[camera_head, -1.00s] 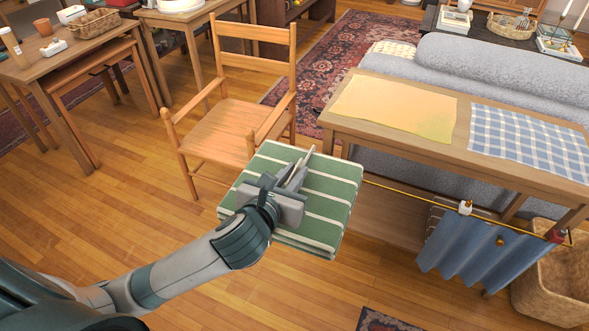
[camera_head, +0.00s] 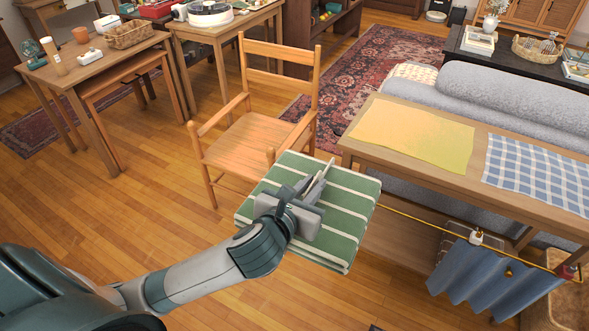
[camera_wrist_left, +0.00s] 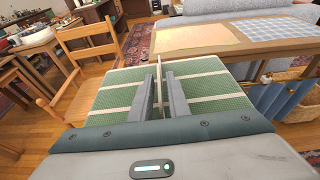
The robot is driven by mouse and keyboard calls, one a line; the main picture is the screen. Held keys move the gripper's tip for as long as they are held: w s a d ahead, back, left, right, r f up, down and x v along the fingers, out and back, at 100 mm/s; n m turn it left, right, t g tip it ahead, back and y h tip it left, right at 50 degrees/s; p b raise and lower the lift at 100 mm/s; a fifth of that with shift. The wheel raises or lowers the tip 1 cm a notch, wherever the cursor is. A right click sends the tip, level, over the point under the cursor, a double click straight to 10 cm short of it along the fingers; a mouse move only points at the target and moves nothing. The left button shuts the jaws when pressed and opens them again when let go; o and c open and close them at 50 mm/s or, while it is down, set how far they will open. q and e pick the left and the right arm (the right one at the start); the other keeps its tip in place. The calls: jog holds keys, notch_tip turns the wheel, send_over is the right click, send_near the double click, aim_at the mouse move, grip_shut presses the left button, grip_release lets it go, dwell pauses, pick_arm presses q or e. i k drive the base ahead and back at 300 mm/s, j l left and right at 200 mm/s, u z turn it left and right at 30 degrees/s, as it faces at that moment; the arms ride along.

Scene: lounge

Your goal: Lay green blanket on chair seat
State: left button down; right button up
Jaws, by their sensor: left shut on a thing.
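The green blanket (camera_head: 345,225) with white stripes is folded into a flat square. My left gripper (camera_head: 318,182) is shut on the blanket and holds it in the air, in front of the wooden chair (camera_head: 252,142). The chair seat is bare, and the blanket hides the chair's front right part. In the left wrist view the blanket (camera_wrist_left: 210,100) spreads under and beyond the fingers (camera_wrist_left: 160,90), and the chair (camera_wrist_left: 55,78) stands to its left. My right gripper does not show.
A console table (camera_head: 400,155) with a yellow cloth (camera_head: 415,133) and a checked cloth (camera_head: 535,172) stands to the right, before a grey sofa (camera_head: 520,85). A blue cloth (camera_head: 490,280) hangs below it. Side tables (camera_head: 90,70) stand at the left. Floor left of the chair is clear.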

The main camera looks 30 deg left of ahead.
aim_at(259, 142)
jog(key=i+j, duration=0.2)
jog(key=j, duration=0.2)
jog(key=i+j, duration=0.45)
jog(key=j, duration=0.3)
jog(key=i+j, duration=0.2)
jog(key=j, duration=0.2)
jog(key=i+j, duration=0.2)
jog(key=j, duration=0.15)
jog(key=i+j, duration=0.25)
jog(key=j, duration=0.15)
jog(key=i+j, duration=0.2)
jog(key=j, duration=0.2)
